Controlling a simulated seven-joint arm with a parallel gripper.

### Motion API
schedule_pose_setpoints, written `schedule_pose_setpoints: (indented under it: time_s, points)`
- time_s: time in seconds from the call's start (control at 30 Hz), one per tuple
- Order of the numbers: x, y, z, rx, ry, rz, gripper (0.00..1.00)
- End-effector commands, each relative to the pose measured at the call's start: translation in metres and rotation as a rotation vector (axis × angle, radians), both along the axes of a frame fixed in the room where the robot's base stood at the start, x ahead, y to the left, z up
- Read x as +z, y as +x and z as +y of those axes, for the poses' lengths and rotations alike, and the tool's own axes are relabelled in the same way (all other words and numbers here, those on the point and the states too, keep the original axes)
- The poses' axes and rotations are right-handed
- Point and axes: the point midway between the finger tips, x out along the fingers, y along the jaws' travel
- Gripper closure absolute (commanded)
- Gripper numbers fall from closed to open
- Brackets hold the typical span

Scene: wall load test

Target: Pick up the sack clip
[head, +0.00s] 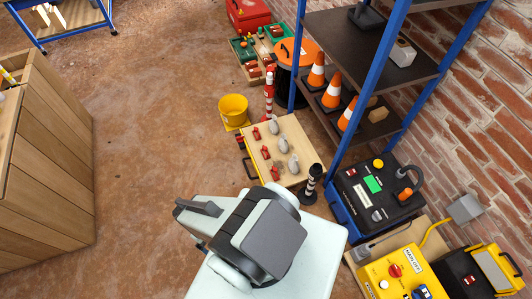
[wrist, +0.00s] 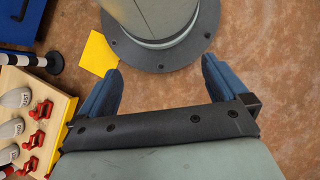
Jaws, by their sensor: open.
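Several small red clip-like pieces (head: 266,152) stand in a row on a pale wooden board, beside a row of grey rounded pieces (head: 282,147). I cannot tell which piece is the sack clip. In the wrist view, the red pieces (wrist: 33,138) and grey pieces (wrist: 12,128) are at the left edge, partly cut off. My gripper (wrist: 163,66) is open, its two blue fingers wide apart with nothing between them. It is to the right of the board in that view. In the head view, my arm hides the fingers.
A black-and-white striped post (head: 312,185) stands at the board's near corner. A blue-framed shelf (head: 350,115) with orange cones stands at the right. A yellow square (wrist: 99,53) lies near the left finger. Open floor is left of the board.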

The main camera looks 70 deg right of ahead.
Motion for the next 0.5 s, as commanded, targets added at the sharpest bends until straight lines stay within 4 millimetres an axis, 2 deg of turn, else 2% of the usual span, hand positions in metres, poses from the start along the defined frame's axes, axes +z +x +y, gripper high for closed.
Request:
schedule_pose_setpoints:
  time_s: [0.27,0.5]
  points:
    - [0.001,0.012,-0.043,-0.175,-0.009,-0.031,0.00]
    - [-0.004,0.025,-0.088,-0.320,-0.022,-0.061,0.00]
